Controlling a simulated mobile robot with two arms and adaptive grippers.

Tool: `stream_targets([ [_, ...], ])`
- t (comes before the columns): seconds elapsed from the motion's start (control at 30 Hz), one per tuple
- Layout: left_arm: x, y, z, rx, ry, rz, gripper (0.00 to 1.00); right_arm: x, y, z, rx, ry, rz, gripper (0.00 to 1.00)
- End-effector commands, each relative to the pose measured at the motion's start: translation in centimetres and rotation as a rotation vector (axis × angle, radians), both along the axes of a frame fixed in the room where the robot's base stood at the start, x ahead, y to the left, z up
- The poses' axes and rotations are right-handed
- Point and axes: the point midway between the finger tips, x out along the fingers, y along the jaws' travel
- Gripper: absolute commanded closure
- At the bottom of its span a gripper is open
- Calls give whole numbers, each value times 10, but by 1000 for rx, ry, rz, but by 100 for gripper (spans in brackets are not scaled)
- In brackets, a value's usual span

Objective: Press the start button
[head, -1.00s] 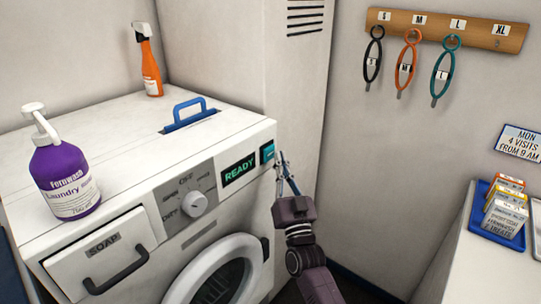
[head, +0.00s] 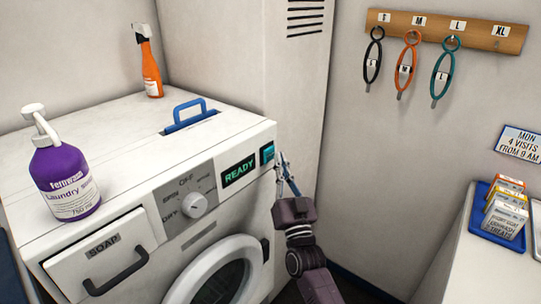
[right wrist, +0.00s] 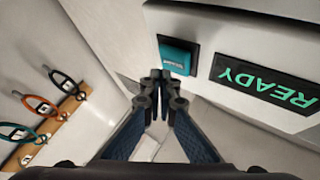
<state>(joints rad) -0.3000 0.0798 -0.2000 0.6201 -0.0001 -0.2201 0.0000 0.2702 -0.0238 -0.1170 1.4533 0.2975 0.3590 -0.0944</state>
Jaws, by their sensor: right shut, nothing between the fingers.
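The teal start button (head: 267,152) sits in a dark frame at the right end of the white washing machine's front panel, beside a display (head: 240,170) that reads READY. The button (right wrist: 176,56) and display (right wrist: 268,86) also show in the right wrist view. My right gripper (head: 281,154) is shut and empty, its tips just right of the button in the head view. In the right wrist view, its fingertips (right wrist: 160,78) lie just below the button and overlap its lower edge; I cannot tell whether they touch it. My left gripper is not in view.
A purple laundry bottle (head: 65,180), a blue handle (head: 188,111) and an orange spray bottle (head: 150,68) are on the machine top. A hook board (head: 470,35) with coloured loops hangs on the wall. A counter with a blue tray (head: 484,222) is at right.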

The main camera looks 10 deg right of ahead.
Motion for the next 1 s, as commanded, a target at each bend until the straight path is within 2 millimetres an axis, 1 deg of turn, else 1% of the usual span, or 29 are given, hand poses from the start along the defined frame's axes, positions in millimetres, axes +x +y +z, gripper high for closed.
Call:
stream_targets([
  [0.17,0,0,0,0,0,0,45,0,0,0,0,0,0,100],
  [0.47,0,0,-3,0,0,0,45,7,5,1,0,-1,0,100],
  [1.0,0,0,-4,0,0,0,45,8,7,0,0,0,0,100],
])
